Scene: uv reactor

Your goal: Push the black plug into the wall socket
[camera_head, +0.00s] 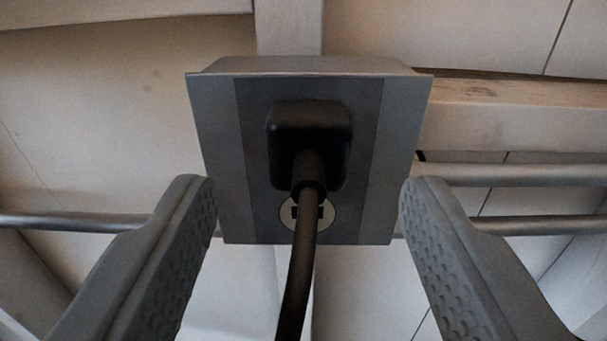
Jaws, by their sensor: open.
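The black plug (309,130) sits at the upper part of the grey wall socket plate (218,150), against its darker middle strip. Its black cable (298,275) hangs from the plug down to the bottom of the picture. The plug hides the socket opening behind it, so I cannot tell how deep it sits. A round light socket face (326,216) shows below the plug, partly behind the cable. My gripper (309,200) is open, with one ridged finger to the left and one to the right of the plate. Nothing is between the fingers except the view of plug and cable.
A vertical grey post (289,27) rises behind the plate. Horizontal pipes (520,174) run behind it at the right, and another pipe (75,221) at the left. A thick pale beam (510,110) stands at the right. Pale wall panels fill the background.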

